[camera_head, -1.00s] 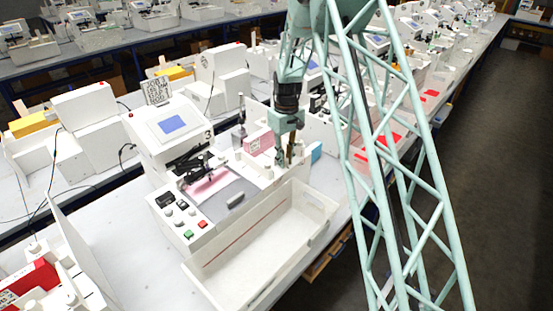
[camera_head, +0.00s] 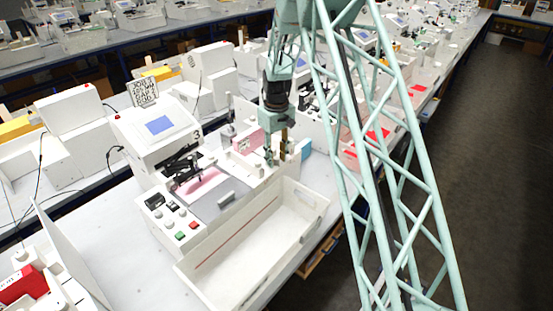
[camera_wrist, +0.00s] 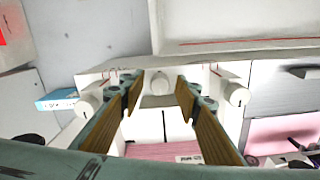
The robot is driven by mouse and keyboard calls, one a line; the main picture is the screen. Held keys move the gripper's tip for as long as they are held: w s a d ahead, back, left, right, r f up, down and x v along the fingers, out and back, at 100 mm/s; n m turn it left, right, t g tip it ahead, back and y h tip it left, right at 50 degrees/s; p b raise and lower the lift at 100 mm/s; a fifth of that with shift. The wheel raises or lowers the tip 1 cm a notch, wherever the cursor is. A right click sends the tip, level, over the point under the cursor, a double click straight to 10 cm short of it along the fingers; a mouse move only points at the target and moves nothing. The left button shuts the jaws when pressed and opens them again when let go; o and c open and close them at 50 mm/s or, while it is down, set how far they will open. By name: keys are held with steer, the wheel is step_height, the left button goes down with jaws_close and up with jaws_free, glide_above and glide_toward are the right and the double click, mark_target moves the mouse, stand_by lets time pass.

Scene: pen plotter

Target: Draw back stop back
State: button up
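The pen plotter station, marked 3, has a blue screen (camera_head: 159,125) and a grey plate (camera_head: 218,200) in the head view. My gripper (camera_head: 277,160) points down at the plotter's right end, beside a pink block (camera_head: 249,142). In the wrist view my gripper (camera_wrist: 158,92) is open, with its two wood-coloured fingers apart. A small white knob (camera_wrist: 160,83) shows in the gap between the fingertips; I see no contact. White round knobs stand outside the left finger (camera_wrist: 90,103) and the right finger (camera_wrist: 237,94). I cannot tell which part is the back stop.
A white open tray (camera_head: 318,205) lies in front of the plotter. Green (camera_head: 180,236) and red (camera_head: 194,225) buttons sit at its front left. Other stations line the bench; the aisle (camera_head: 490,180) is clear.

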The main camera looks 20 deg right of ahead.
mark_target(276, 158)
step_height(276, 158, up, 12)
stand_by(0.7)
stand_by(0.6)
steer(key=s+a+r+m+t+b, duration=0.1)
steer(key=s+a+r+b, duration=0.25)
steer(key=s+r, duration=0.8)
steer(key=s+a+r+m+t+b, duration=0.1)
steer(key=s+a+r+b, duration=0.25)
steer(key=s+r, duration=0.75)
steer(key=s+a+f+b, duration=0.1)
steer(key=s+f+b, duration=0.1)
steer(key=s, duration=0.9)
steer(key=s+a+f+t+b, duration=0.1)
steer(key=s+a+f+b, duration=0.1)
steer(key=s, duration=1)
steer(key=s+a+f+m+t+b, duration=0.1)
steer(key=s+f+b, duration=0.1)
steer(key=s, duration=1)
steer(key=shift+a+f, duration=0.3)
